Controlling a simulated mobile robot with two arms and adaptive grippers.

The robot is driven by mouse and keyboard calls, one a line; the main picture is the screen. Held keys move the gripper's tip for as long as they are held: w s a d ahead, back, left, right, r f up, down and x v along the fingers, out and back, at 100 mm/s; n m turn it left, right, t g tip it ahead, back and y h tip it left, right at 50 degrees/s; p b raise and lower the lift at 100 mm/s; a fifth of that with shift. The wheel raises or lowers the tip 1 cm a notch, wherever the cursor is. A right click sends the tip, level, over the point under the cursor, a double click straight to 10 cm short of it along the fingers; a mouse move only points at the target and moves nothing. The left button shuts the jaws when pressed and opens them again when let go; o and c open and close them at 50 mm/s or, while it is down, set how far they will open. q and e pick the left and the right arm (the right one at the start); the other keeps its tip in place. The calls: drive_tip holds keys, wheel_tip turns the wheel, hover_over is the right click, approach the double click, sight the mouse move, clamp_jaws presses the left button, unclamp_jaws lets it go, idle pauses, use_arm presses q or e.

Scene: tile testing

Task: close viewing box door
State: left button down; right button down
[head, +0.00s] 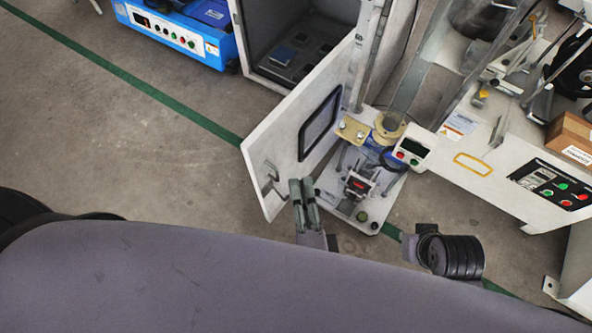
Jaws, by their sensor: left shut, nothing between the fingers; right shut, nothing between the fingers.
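The viewing box (247,50) is a pale cabinet at the top centre, with its dark inside showing. Its white door (283,143) stands open, swung out toward me. The door has a dark-framed window (320,123) and a metal handle (270,181) near its free end. My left gripper (303,181) is shut and empty, its two grey-green fingers side by side. It is just right of the handle by the door's lower edge; I cannot tell whether it touches the door. A black ribbed part of my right arm shows at lower right, but its fingers do not show.
A small test device (362,185) on a base stands close right of the door. A white machine with a control panel (549,187) fills the right side. A blue machine (180,35) is at top left. The floor left of the door is clear, with a green line (120,72).

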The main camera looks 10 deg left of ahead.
use_arm(q)
approach(277, 120)
drive_tip(key=w+d, duration=0.2)
drive_tip(key=w, duration=0.1)
drive_tip(key=shift+w+a, duration=0.35)
drive_tip(key=shift+a, duration=0.55)
drive_tip(key=shift+w+a, duration=0.4)
drive_tip(key=shift+a, duration=0.45)
